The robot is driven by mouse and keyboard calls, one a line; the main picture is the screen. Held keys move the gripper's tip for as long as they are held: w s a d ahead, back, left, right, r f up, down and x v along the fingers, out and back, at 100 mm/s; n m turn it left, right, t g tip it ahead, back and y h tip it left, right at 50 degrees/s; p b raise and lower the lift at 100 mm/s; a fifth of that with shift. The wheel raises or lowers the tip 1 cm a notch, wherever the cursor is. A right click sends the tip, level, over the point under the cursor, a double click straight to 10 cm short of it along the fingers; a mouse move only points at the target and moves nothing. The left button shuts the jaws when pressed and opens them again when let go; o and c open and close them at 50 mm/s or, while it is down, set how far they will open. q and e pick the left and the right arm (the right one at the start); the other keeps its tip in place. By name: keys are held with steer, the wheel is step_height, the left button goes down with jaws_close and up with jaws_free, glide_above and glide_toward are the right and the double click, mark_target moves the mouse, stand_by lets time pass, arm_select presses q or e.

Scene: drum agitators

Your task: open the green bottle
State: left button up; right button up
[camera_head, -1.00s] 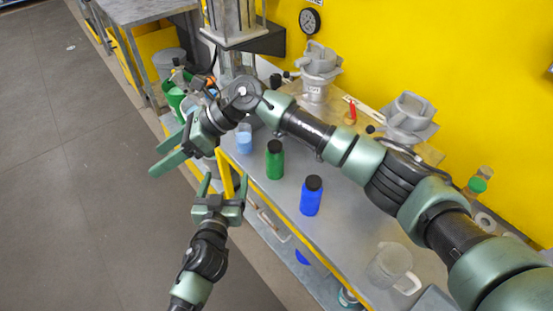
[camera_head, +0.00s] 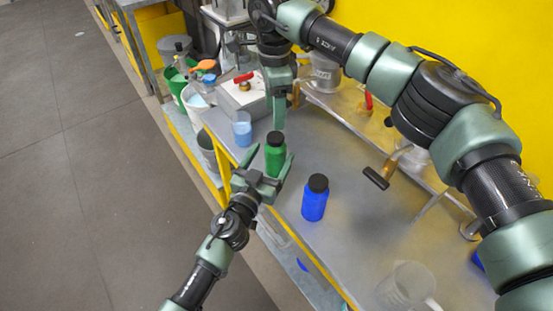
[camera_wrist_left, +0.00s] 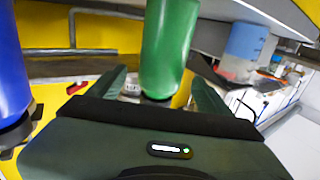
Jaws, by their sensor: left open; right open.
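The green bottle (camera_head: 275,159) stands upright on the grey bench near its front edge, with its black cap (camera_head: 275,138) on. My left gripper (camera_head: 268,166) is open, with a finger on either side of the green bottle's body; I cannot tell if they touch it.
A blue bottle (camera_head: 315,200) with a black cap stands close to the right. A beaker of blue liquid (camera_head: 242,130) stands to the left behind. A clear jug (camera_head: 405,288) is at the front right. The bench between the blue bottle and jug is clear.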

arm_select(q)
steer(key=x, duration=0.5)
steer(key=shift+w+f, duration=0.2)
steer(key=shift+w, duration=0.05)
steer(key=shift+w+d+r, duration=0.1)
steer(key=shift+w+d, duration=0.05)
jaws_close()
